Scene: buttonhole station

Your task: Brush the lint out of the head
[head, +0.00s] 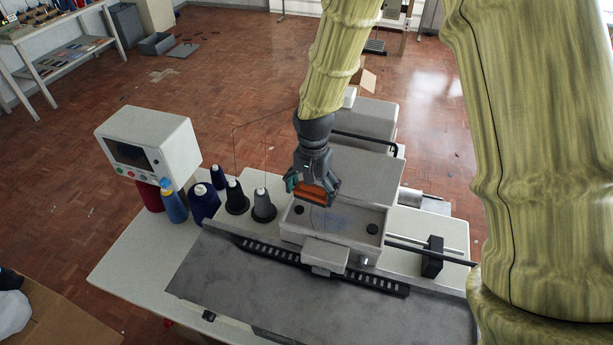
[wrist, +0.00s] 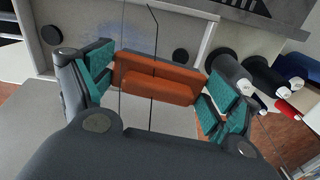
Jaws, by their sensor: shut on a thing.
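My gripper (head: 309,186) is shut on an orange-brown brush (head: 318,194), held by its teal pads. The brush also shows between the fingers in the wrist view (wrist: 157,78); its bristles cannot be made out. The machine head (head: 292,230) is an open, shallow pale box with two dark round knobs inside. A faint bluish lint patch (head: 343,222) lies on its floor, right of the brush. The lint also shows in the wrist view (wrist: 97,34), near a knob. The brush is over the back left of the head; whether it touches the floor cannot be told.
Thread cones (head: 236,197) and a control box with a screen (head: 150,143) stand left of the head. Thin thread wires rise near my gripper. A grey machine housing (head: 365,180) is behind, and a dark rod with a block (head: 433,257) is at right. The grey front plate (head: 230,275) is clear.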

